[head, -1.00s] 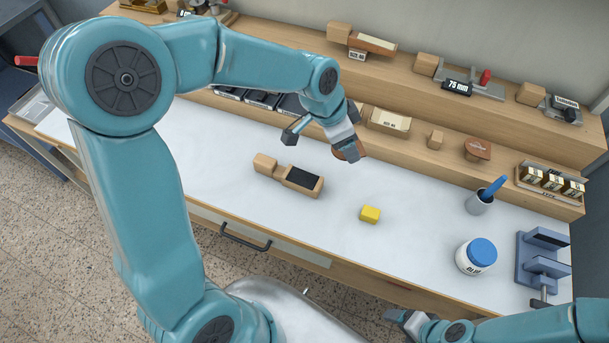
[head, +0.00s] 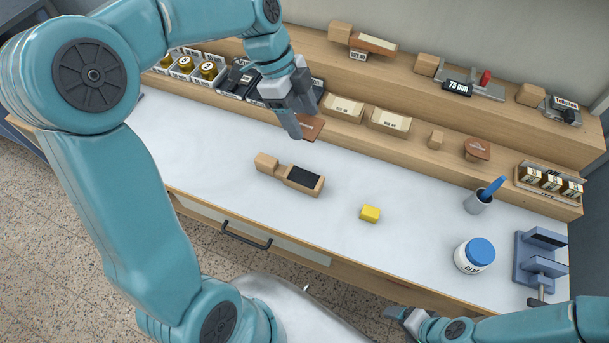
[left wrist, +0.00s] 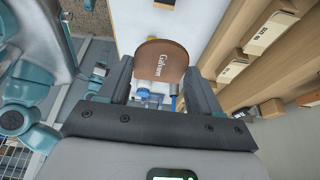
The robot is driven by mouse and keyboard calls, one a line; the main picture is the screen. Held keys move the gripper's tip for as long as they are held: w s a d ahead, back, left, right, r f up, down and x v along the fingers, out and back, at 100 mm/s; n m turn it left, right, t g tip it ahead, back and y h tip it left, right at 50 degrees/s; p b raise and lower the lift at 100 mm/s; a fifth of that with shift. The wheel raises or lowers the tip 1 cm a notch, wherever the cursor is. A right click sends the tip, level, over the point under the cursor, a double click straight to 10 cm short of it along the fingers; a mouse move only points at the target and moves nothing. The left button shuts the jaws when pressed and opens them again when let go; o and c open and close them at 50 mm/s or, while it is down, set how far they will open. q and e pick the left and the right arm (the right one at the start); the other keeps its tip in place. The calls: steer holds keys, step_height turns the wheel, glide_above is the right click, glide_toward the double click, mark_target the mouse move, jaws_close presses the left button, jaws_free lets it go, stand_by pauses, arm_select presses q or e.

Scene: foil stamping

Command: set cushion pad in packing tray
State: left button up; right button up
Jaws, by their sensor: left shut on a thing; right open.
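My left gripper (head: 302,112) is shut on a flat brown pad (head: 311,127) with a rounded edge, held near the front of the lower shelf. In the left wrist view the pad (left wrist: 162,60) sits between the two fingers and carries white lettering that I cannot read surely. I take it for the cushion pad. I cannot tell which is the packing tray. My right gripper (head: 405,318) is open and empty at the table's front edge.
A wooden block with a dark pad (head: 303,179), a yellow block (head: 370,214), a blue-lidded jar (head: 475,255), a cup with a blue tool (head: 479,202) and a blue clamp (head: 540,262) stand on the white bench. Dark trays (head: 240,80) line the lower shelf. The bench's left part is clear.

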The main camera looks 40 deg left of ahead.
arm_select(q)
steer(key=p, duration=0.2)
glide_above(307, 179)
steer(key=a, duration=0.2)
steer(key=f, duration=1.5)
steer(key=shift+s+d+f, duration=0.1)
steer(key=shift+d+f, duration=0.1)
steer(key=shift+f, duration=0.05)
step_height(307, 179, down, 4)
steer(key=shift+f, duration=0.15)
steer(key=shift+f, duration=0.2)
steer(key=o, duration=1.1)
steer(key=shift+r, duration=0.1)
